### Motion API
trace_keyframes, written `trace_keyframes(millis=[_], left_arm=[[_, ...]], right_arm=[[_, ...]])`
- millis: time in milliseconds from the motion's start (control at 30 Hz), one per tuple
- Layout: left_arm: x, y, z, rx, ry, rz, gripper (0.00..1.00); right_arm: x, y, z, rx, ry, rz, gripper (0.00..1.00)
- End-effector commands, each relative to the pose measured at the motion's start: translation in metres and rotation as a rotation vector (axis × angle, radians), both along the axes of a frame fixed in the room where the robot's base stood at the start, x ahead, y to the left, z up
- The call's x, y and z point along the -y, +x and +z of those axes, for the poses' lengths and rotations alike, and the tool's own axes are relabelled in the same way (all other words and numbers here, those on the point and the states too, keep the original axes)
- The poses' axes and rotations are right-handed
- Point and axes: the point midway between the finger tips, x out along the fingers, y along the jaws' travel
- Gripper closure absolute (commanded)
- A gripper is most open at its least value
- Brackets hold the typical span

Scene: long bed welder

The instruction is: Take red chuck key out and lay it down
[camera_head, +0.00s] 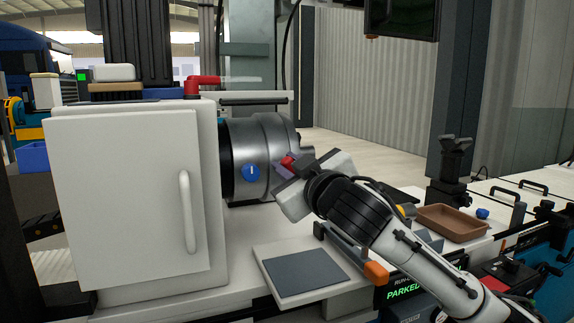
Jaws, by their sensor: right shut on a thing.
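The red chuck key (287,160) shows as a small red piece at the right side of the grey metal chuck (262,150). My right gripper (289,167) reaches in from the lower right and is shut on the red chuck key. The gripper hides most of the key, so I cannot tell whether its end is still in the chuck. A grey pad (305,272) on a white plate lies empty in front of the chuck. My left gripper is not in view.
The white headstock cabinet (130,195) with a door handle stands left of the chuck. A red lever (203,83) sits on top of it. A brown tray (450,222) and a blue knob (482,213) are at the right. An orange-ended handle (376,272) lies below my right arm.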

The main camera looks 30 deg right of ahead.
Motion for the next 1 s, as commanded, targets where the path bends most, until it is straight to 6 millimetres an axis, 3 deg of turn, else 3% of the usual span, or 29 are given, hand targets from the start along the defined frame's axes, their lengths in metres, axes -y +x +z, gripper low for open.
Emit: trace_keyframes(millis=[1000], left_arm=[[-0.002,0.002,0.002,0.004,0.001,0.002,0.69]], right_arm=[[-0.005,-0.022,0.001,0.001,0.000,0.000,1.00]])
